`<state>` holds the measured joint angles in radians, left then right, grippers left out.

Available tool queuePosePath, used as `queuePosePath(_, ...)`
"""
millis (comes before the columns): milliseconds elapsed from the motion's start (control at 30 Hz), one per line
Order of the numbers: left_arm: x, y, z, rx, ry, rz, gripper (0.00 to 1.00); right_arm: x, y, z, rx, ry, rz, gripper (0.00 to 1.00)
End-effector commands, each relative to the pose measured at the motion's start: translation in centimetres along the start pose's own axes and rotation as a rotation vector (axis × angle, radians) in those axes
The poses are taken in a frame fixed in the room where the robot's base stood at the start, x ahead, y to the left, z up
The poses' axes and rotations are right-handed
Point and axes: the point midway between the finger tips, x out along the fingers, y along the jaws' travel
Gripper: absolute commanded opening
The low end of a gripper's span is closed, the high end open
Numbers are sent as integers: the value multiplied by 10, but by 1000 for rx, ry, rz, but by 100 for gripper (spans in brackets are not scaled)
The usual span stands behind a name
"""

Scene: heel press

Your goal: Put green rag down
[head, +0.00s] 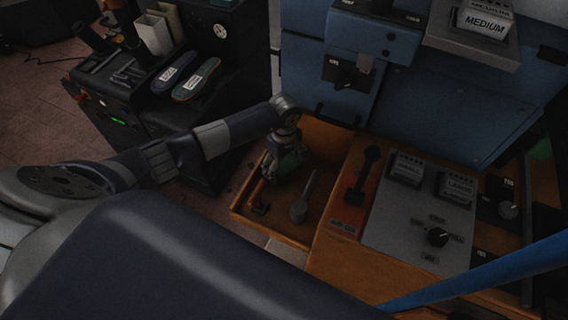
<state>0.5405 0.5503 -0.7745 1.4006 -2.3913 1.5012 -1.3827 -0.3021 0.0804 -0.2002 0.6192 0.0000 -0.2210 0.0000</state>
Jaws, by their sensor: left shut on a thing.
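My left gripper (285,150) reaches down over the open wooden tray (285,238) in the middle of the head view. It is shut on the green rag (290,163), a dark green bunched cloth just below the wrist. The rag is in or just over the back left part of the tray; I cannot tell whether it touches the tray floor. The fingertips are mostly hidden by the wrist and the rag. My right gripper is not in view.
A blue machine (345,50) rises behind. Two insoles (196,79) lie on a dark cart at left.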

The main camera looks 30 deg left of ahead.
Motion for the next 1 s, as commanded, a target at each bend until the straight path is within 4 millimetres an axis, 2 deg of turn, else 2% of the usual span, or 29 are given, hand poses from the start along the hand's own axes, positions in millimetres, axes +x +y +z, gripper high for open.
queuePosePath(133,4,0,0,0,1,0,64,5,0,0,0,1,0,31)
queuePosePath(167,3,0,0,-1,1,0,87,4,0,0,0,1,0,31)
queuePosePath(200,3,0,0,-1,0,0,96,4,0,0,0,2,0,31)
queuePosePath(233,3,0,0,-1,0,0,100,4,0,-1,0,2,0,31)
queuePosePath(633,2,0,0,0,0,0,100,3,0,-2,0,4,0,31)
queuePosePath(767,-3,0,0,0,-1,0,100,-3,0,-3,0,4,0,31)
queuePosePath(867,-16,1,-2,0,2,3,100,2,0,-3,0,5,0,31)
queuePosePath(1000,-46,2,-2,1,3,5,100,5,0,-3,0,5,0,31)
